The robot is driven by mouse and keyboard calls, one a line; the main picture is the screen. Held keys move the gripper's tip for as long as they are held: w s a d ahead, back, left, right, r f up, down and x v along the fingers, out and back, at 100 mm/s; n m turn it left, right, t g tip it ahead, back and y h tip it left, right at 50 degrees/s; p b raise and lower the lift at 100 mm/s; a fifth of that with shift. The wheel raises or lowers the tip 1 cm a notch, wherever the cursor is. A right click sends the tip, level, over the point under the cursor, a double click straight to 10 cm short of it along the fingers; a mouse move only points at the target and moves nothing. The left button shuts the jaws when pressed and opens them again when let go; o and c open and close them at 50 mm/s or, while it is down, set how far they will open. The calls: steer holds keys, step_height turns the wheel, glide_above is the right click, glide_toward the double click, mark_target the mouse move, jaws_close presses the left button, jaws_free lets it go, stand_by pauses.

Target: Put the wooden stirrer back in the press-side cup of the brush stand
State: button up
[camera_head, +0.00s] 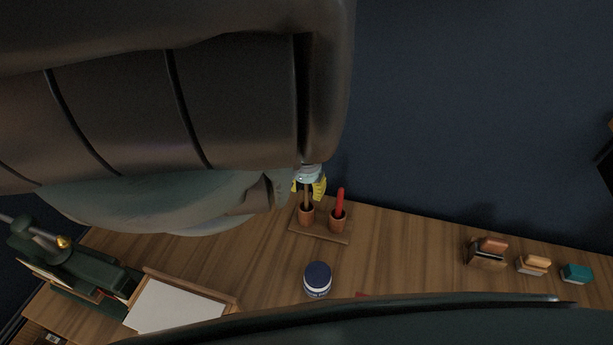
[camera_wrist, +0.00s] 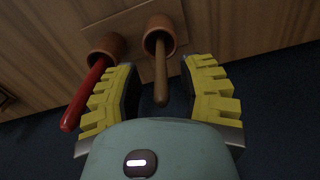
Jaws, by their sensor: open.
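The brush stand (camera_head: 325,234) is a small wooden base with two brown cups, at the back edge of the wooden top. The wooden stirrer (camera_head: 306,196) stands in the left cup (camera_head: 306,214), on the side of the green press (camera_head: 75,262). In the wrist view the stirrer (camera_wrist: 161,82) rises out of its cup (camera_wrist: 160,32). A red-handled tool (camera_head: 340,200) leans in the other cup (camera_head: 338,222). My gripper (camera_wrist: 160,70), with yellow ribbed fingers, is open. Its fingers are on either side of the stirrer's upper part, with visible gaps. My arm hides part of the head view.
A blue-and-white jar (camera_head: 317,279) stands in front of the stand. A pale framed board (camera_head: 176,306) lies near the press. Several small blocks, including a teal one (camera_head: 577,274), sit at the far right. A dark wall rises behind.

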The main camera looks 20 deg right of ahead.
steer(key=shift+r, duration=0.1)
steer(key=shift+w+r, duration=0.1)
steer(key=shift+r, duration=5.3)
steer(key=shift+s+r, duration=0.2)
steer(key=shift+r, duration=0.3)
